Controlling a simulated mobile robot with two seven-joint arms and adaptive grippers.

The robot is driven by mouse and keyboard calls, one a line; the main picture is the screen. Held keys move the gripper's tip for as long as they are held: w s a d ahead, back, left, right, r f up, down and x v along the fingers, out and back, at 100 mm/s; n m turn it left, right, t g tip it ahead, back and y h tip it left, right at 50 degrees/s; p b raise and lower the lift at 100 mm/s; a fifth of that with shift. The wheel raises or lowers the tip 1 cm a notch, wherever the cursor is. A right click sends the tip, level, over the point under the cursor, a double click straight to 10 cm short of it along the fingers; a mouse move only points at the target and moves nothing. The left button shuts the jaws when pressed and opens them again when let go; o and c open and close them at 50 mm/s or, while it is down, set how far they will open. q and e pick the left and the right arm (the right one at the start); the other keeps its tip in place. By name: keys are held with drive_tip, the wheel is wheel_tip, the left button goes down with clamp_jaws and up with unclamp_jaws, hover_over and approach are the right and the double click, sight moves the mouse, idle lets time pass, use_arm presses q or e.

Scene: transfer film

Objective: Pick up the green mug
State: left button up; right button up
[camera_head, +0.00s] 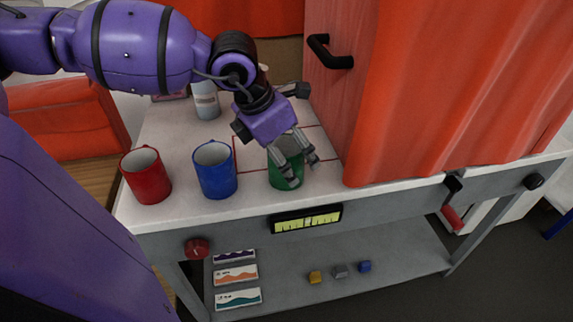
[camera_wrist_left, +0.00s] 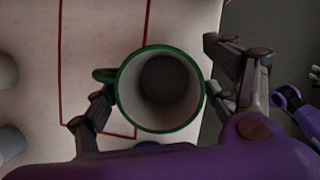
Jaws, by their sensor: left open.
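The green mug (camera_head: 285,176) stands upright on the white tabletop near its front edge, partly hidden by my left gripper (camera_head: 298,166). In the left wrist view I look down into the mug (camera_wrist_left: 122,70); its inside is grey-white and empty, and its handle points left. My left gripper (camera_wrist_left: 162,105) is open, with its fingers on either side of the mug. I cannot tell whether the fingers touch it. My right gripper is not clearly in view in the head view.
A blue mug (camera_head: 215,171) and a red mug (camera_head: 146,176) stand left of the green one. A red cabinet side (camera_head: 338,95) with a black handle and an orange curtain (camera_head: 450,90) close off the right. Red lines mark the tabletop (camera_head: 175,145).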

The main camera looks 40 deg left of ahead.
use_arm(q)
drive_tip(key=shift+r, duration=0.1)
drive_tip(key=c, duration=1.6)
